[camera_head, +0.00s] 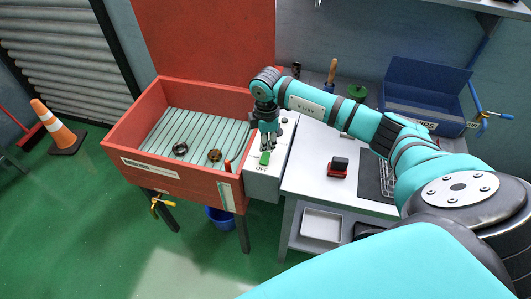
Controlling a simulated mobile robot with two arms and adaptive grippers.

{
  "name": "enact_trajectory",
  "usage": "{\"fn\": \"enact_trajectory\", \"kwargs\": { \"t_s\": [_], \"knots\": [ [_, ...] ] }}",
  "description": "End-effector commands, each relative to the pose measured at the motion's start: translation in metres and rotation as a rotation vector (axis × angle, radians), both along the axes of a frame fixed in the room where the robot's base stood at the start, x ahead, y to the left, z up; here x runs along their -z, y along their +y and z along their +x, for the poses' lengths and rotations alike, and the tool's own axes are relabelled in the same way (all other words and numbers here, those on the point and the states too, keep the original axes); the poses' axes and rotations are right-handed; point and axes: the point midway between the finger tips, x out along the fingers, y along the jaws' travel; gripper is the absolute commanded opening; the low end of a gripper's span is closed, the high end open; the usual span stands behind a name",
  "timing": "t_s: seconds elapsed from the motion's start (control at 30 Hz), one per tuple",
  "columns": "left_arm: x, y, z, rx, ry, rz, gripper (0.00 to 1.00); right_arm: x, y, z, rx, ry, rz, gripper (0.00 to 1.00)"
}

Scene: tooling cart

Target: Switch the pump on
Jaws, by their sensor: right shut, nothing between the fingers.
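A light grey switch box (262,185) stands between the red wash basin (188,182) and the white table. On its top is a green switch (265,158), with the label "OFF" in front of it. My right gripper (268,146) points down over the box top, right by the far end of the green switch. Its fingers are shut and hold nothing. I cannot tell whether the fingertips touch the switch. The gripper hides the part of the box top behind the switch. My left gripper is not in view.
Two ring-shaped parts (180,149) (214,155) lie on the basin's slatted grate. The white table (307,178) carries a red and black block (339,167) and a blue bin (423,95). A blue bucket (219,217) stands below the basin. An orange cone (54,125) stands far left.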

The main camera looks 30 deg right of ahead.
Motion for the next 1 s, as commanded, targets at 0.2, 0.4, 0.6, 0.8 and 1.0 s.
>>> {"fn": "enact_trajectory", "kwargs": {
  "t_s": [0.2, 0.4, 0.6, 0.8, 1.0],
  "knots": [
    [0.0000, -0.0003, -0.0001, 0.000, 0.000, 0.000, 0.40, -0.0001, -0.0001, 0.0001, 0.000, 0.000, 0.000, 0.00],
    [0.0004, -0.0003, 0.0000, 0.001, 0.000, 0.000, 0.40, 0.0005, -0.0001, 0.0000, 0.000, 0.000, 0.000, 0.00],
    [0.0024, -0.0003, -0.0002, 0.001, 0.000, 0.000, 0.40, 0.0033, 0.0000, 0.0000, 0.000, 0.000, 0.000, 0.00],
    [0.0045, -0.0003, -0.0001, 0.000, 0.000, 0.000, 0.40, 0.0065, 0.0000, -0.0001, 0.000, 0.000, 0.000, 0.00],
    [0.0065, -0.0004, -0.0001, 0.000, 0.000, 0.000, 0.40, 0.0095, 0.0001, -0.0001, 0.000, 0.000, 0.000, 0.00]
  ]
}}
